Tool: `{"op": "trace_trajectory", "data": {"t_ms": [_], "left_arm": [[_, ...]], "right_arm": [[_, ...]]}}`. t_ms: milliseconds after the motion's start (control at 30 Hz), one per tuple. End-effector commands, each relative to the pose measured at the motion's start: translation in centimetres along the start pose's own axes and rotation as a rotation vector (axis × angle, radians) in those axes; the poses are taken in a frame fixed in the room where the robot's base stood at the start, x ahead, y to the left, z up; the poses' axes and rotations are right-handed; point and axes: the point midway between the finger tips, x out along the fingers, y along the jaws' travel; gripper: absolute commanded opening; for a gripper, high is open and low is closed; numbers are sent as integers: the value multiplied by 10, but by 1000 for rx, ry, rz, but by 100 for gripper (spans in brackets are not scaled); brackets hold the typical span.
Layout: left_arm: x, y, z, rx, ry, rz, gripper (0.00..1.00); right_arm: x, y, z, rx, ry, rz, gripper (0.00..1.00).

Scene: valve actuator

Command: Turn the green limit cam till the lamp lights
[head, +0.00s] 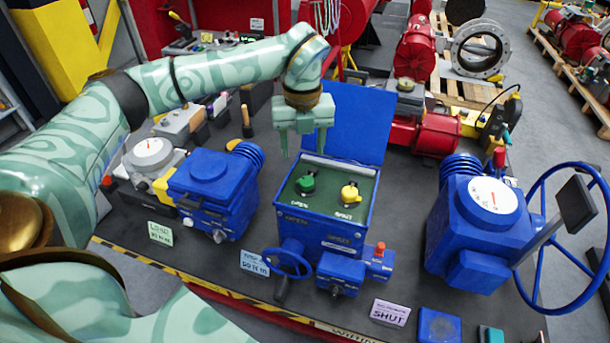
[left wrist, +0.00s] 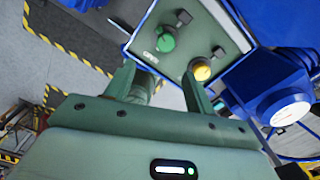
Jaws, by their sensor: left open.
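The green limit cam (head: 306,185) sits on the dark green panel inside the open blue actuator box (head: 345,238). A yellow cam (head: 350,193) stands to its right on the same panel. My left gripper (head: 303,146) is open, fingers pointing down, above the back of the panel and apart from the cams. In the left wrist view, the green cam (left wrist: 166,40) and yellow cam (left wrist: 201,69) lie beyond the open fingers (left wrist: 158,76). A small orange-red dome (head: 380,247) tops a blue side box; I cannot tell whether it is the lamp or lit. My right gripper is not seen.
The box's raised blue lid (head: 362,120) stands behind the panel. A blue handwheel (head: 286,258) is at the box's front left. A blue actuator (head: 212,190) stands left, and a larger one with a big handwheel (head: 560,240) stands right. Bare dark bench (head: 400,215) lies between.

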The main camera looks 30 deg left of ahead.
Motion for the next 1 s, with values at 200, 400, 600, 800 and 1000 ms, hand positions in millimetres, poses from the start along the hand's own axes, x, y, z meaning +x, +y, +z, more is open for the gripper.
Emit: {"op": "trace_trajectory", "data": {"t_ms": [200, 400, 600, 800, 1000], "left_arm": [[57, -1, 0, 2, 5, 3, 55], [90, -2, 0, 1, 3, 1, 55], [103, -2, 0, 2, 2, 0, 55], [103, -2, 0, 3, 1, -1, 55], [103, -2, 0, 3, 2, -1, 10]], "right_arm": [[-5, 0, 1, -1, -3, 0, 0], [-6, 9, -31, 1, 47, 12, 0], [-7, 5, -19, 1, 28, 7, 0], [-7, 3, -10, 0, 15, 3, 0], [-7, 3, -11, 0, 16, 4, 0]]}}
